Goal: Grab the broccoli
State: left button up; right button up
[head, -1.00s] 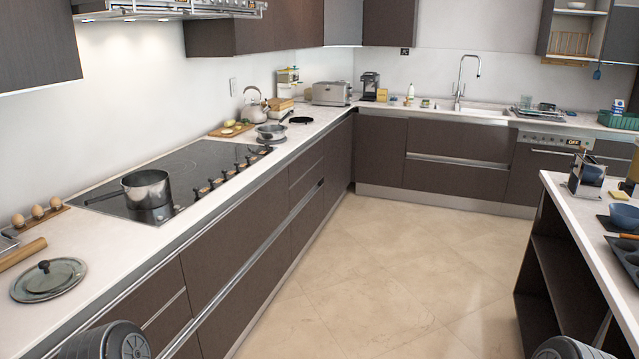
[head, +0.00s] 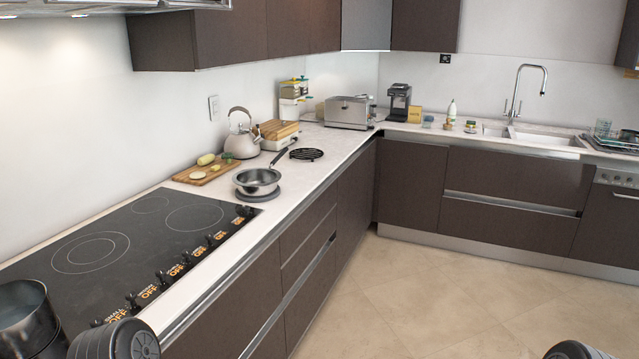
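I cannot make out any broccoli in the head view. A wooden cutting board (head: 212,175) on the left counter holds a few small pale yellow and green food pieces (head: 206,160), too small to name for sure. Neither of my grippers is in view. Only rounded grey parts of my own arms show at the bottom edge.
A black cooktop (head: 150,230) with a pot (head: 25,315) at its near end runs along the left counter. A steel pan (head: 257,181), kettle (head: 241,135), toaster (head: 349,112) and coffee maker (head: 399,102) stand beyond. The sink (head: 545,138) is at back right. The floor (head: 440,300) is clear.

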aim_at(228, 157)
jog(key=i+l+u, duration=0.1)
jog(key=i+u, duration=0.2)
jog(key=i, duration=0.2)
jog(key=i+l+u, duration=0.3)
jog(key=i, duration=0.15)
jog(key=i+l+u, duration=0.3)
jog(key=i, duration=0.15)
jog(key=i+l, duration=0.15)
jog(key=l, duration=0.55)
jog(key=i+l, duration=0.1)
jog(key=l, duration=0.65)
jog(key=i+l+u, duration=0.1)
jog(key=l, duration=0.6)
jog(key=i+l, duration=0.15)
jog(key=l, duration=0.6)
